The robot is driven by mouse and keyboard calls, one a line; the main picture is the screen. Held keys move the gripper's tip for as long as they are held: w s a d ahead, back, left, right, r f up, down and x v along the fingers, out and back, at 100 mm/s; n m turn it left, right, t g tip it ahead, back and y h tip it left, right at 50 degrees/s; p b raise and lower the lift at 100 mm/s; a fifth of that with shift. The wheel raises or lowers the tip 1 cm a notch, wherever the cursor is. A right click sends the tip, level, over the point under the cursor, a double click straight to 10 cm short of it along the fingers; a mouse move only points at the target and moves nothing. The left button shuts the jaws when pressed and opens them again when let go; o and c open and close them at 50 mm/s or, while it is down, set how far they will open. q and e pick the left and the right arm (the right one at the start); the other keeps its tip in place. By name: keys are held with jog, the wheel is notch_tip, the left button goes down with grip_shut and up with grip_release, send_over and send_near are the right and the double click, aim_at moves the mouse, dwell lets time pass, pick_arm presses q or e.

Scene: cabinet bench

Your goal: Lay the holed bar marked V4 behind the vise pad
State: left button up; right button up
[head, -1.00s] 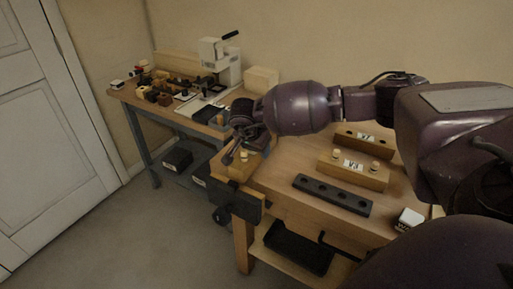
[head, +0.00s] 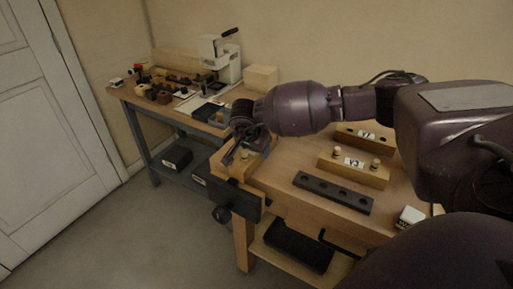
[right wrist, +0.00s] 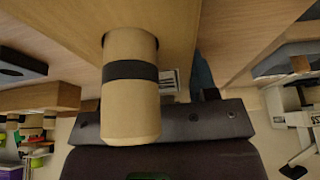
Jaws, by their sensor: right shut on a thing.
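My right gripper (head: 240,145) is above the vise (head: 234,194) at the bench's left end. It is shut on a pale peg with a black band, which fills the middle of the right wrist view (right wrist: 130,95). The peg meets a wooden bar (right wrist: 165,25) there. A small label shows beside it, but I cannot read it, so V4 is not confirmed. Wood (head: 232,164) shows under the gripper in the head view; the hand hides much of it, and I cannot tell bar from vise pad. My left gripper is not in view.
A dark bar with several holes (head: 332,192) lies on the bench. Behind it stand a pegged wooden bar marked V3 (head: 354,174) and another marked V7 (head: 364,136). A white block (head: 409,217) is at the right. A second cluttered table (head: 140,103) stands beyond.

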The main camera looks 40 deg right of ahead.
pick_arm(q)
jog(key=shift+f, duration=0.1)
pick_arm(e)
jog(key=shift+f, duration=0.2)
dwell(0.4)
jog(key=o, duration=1.3)
jog(key=shift+o, duration=0.2)
jog(key=shift+r, duration=0.1)
jog(key=shift+p+v, duration=1.8)
jog(key=shift+v, duration=1.7)
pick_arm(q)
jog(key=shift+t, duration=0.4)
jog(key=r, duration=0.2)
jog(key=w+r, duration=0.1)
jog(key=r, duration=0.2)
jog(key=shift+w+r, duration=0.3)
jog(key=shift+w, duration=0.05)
